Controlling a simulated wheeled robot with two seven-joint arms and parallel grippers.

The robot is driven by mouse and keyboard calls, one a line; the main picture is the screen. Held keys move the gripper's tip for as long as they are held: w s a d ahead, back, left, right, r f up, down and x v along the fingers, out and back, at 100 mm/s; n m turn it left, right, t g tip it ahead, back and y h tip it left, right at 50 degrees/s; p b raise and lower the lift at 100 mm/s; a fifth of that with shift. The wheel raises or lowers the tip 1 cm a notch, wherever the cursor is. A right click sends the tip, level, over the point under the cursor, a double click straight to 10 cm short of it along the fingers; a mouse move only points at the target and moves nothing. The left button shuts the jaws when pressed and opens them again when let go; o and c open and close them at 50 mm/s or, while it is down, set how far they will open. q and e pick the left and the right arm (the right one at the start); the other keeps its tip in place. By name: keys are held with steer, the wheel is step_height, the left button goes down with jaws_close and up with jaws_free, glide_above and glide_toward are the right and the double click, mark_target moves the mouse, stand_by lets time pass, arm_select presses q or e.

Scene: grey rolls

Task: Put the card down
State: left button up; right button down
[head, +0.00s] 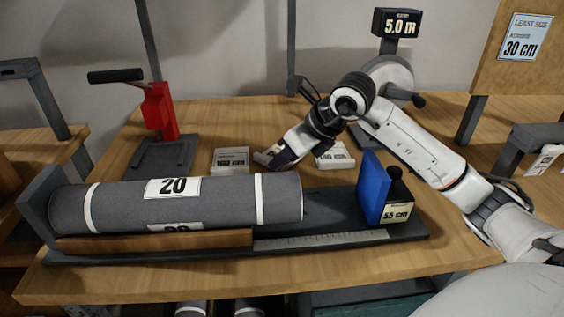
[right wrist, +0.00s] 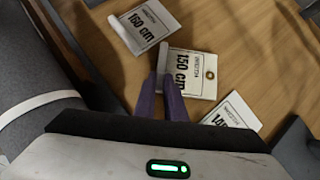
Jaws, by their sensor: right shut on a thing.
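My right gripper (head: 266,158) is over the bench behind the grey roll. In the right wrist view its purple fingers (right wrist: 167,82) are shut on the raised edge of a white card marked 150 cm (right wrist: 200,75). The card is at or close above the wood; I cannot tell whether it touches. In the head view this card is mostly hidden by the gripper. A 160 cm card (right wrist: 143,27) lies to its left and a partly hidden card (right wrist: 236,112) to its right. My left gripper is not in view.
A grey roll labelled 20 (head: 225,203) lies in a dark trough in front. A red clamp (head: 160,110) stands at the left. A blue plate (head: 371,188) and a 55 cm tag (head: 397,212) stand at the right. Bare wood shows between the clamp and the cards.

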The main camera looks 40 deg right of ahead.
steer(key=shift+f, duration=0.3)
steer(key=c, duration=2.3)
jaws_free()
steer(key=shift+f, duration=0.1)
steer(key=o, duration=0.5)
steer(key=shift+r, duration=0.35)
steer(key=v, duration=1.1)
steer(key=shift+s+d+r, duration=0.15)
steer(key=shift+s+r, duration=0.05)
steer(key=shift+s, duration=0.15)
steer(key=shift+r, duration=0.1)
